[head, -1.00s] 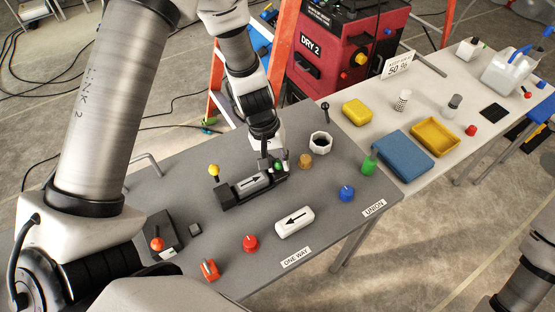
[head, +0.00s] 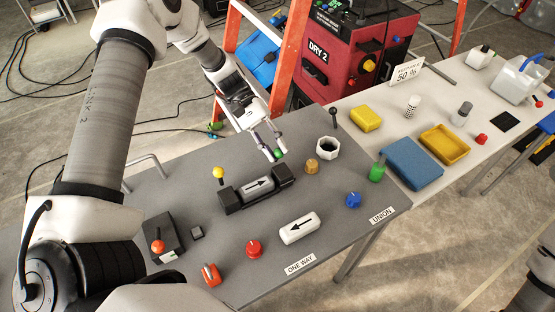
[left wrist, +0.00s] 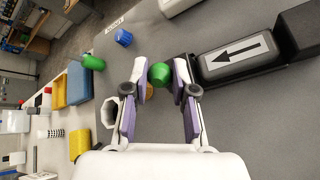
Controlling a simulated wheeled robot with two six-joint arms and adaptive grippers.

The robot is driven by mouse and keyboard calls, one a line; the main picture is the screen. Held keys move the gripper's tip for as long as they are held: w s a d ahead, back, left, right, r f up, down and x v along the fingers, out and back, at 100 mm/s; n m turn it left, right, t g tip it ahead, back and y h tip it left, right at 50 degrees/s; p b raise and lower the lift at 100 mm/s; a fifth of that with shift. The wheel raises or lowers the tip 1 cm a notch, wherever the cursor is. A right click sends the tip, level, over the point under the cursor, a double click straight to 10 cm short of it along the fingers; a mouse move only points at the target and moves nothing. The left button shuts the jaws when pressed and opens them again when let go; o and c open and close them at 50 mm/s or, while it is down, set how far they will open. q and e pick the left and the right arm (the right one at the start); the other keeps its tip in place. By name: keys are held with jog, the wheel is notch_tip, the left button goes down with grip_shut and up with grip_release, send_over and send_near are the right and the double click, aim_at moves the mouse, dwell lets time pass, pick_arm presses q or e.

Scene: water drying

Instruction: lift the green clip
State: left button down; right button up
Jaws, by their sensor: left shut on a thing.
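The green clip (head: 279,155) is between the fingertips of my left gripper (head: 277,155), above the grey table and clear of the black holder (head: 256,188). In the left wrist view the green clip (left wrist: 159,74) shows as a rounded green piece between the purple-padded fingers of my left gripper (left wrist: 161,76), which are shut on it. The holder carries a white-labelled block with an arrow and also shows at the right of the left wrist view (left wrist: 240,58). My right gripper is out of view.
A white hexagonal cup (head: 327,148), a tan knob (head: 312,167), a green cylinder (head: 377,172) and a blue knob (head: 353,200) stand to the right. A white arrow block (head: 299,228) lies in front. A yellow-topped lever (head: 219,173) stands left of the holder.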

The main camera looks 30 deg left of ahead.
pick_arm(q)
jog(key=h+b, duration=0.1)
jog(key=a+f+g+h+b, duration=0.1)
jog(key=b, duration=0.1)
jog(key=shift+w+a+b, duration=0.1)
jog(key=shift+w+b, duration=0.2)
jog(key=shift+w, duration=0.05)
jog(key=shift+a+r+n+g+h+b, duration=0.2)
jog(key=shift+n+g+h+b, duration=0.1)
jog(key=shift+h+b, duration=0.35)
jog(key=c, duration=0.9)
grip_release()
jog(key=shift+w+f, duration=0.1)
jog(key=shift+w, duration=0.05)
jog(key=shift+c, duration=0.2)
jog(key=shift+w, duration=0.15)
